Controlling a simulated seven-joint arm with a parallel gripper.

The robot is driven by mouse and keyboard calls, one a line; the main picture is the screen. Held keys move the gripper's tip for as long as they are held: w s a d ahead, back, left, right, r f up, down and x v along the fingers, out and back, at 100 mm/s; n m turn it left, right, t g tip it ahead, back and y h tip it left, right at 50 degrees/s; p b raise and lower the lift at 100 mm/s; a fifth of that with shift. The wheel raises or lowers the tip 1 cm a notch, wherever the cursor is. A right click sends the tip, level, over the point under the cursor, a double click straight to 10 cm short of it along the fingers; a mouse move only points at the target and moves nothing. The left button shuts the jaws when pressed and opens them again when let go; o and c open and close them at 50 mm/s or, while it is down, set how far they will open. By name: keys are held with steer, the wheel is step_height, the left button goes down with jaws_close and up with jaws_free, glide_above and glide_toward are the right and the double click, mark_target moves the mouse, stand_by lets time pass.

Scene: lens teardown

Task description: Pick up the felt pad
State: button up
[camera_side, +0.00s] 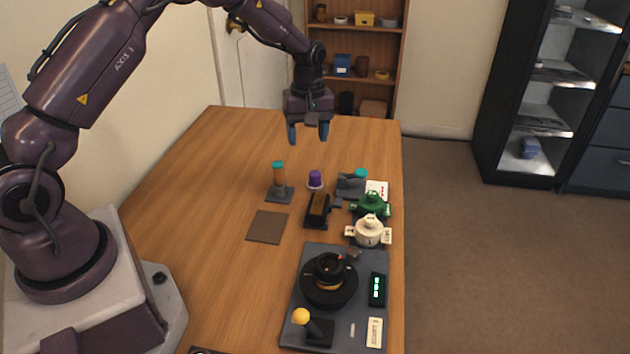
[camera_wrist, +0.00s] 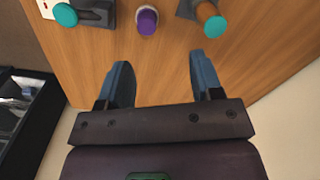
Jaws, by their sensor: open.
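A flat, square, grey-brown pad (camera_side: 268,227), which looks like the felt pad, lies on the table left of the dark block in the side view. It is not in the wrist view. My gripper (camera_side: 308,136) hangs above the far part of the table, well beyond the pad and higher than it. Its two blue fingers are apart with nothing between them, and they show in the wrist view (camera_wrist: 159,62) too.
A teal-topped post (camera_side: 278,180) stands on a grey base beyond the pad. A purple-topped piece (camera_side: 315,179), a dark block (camera_side: 317,210), a green pot (camera_side: 371,204) and a white pot (camera_side: 368,231) stand to the right. A dark station (camera_side: 300,285) with a round turntable is nearer. Table left of the pad is clear.

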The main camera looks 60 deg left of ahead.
steer(key=w+r+n, duration=0.1)
steer(key=n, duration=0.1)
glide_above(315, 173)
steer(key=f, duration=0.7)
steer(key=shift+s+a, duration=0.15)
steer(key=shift+s, duration=0.2)
steer(key=shift+w+f, duration=0.2)
steer(key=shift+f, duration=1.25)
steer(key=shift+w+f, duration=0.15)
steer(key=shift+f, duration=1.3)
steer(key=c, duration=1)
steer(key=shift+d, duration=0.2)
steer(key=shift+r, duration=0.1)
